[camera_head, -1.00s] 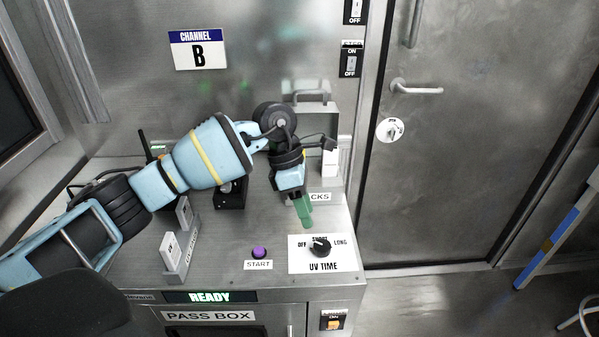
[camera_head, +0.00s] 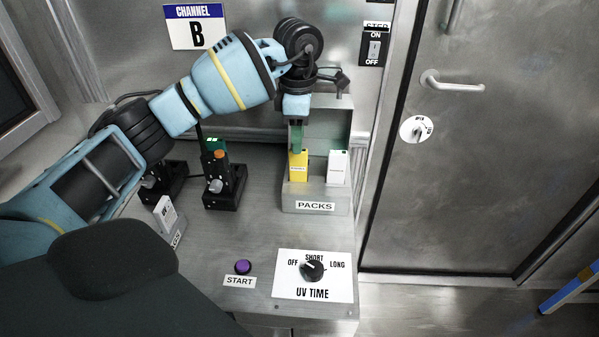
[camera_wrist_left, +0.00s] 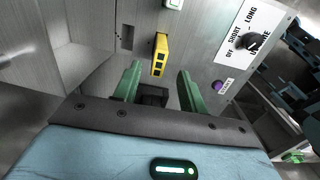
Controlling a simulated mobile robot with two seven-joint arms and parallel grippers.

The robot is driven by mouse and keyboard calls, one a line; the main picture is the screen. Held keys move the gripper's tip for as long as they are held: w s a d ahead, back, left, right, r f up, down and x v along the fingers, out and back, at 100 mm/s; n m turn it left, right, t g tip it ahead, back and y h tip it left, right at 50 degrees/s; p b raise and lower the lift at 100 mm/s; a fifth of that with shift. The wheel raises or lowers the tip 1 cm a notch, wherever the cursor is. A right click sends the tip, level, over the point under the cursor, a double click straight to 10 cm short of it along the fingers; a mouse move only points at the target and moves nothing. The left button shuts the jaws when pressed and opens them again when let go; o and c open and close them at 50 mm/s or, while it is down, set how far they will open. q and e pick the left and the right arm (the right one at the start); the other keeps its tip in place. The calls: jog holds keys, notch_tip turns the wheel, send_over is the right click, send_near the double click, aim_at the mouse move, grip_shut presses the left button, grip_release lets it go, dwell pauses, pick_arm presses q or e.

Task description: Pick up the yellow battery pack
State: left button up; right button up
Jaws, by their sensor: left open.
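The yellow battery pack (camera_head: 299,168) stands upright in the left part of the metal holder labelled PACKS (camera_head: 315,194). My left gripper (camera_head: 297,139) points down with its green fingers just above and at the pack's top in the head view. In the left wrist view the yellow pack (camera_wrist_left: 160,55) shows its dark-slotted end beyond the two fingers, roughly in line with the gap between them. The left gripper (camera_wrist_left: 159,86) is open and empty there. I cannot tell the exact height left between fingers and pack. My right gripper is not in view.
A white pack (camera_head: 337,167) stands close to the right of the yellow one. The holder's tall back panel (camera_head: 325,128) rises behind. Black devices (camera_head: 225,187) stand to the left. The START button (camera_head: 243,267) and UV TIME dial (camera_head: 312,270) lie in front.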

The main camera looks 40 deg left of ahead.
aim_at(298, 159)
pick_arm(q)
notch_tip(298, 159, down, 2)
jog(key=shift+w+f, duration=0.1)
jog(key=shift+w, duration=0.05)
jog(key=shift+f, duration=2.45)
grip_shut()
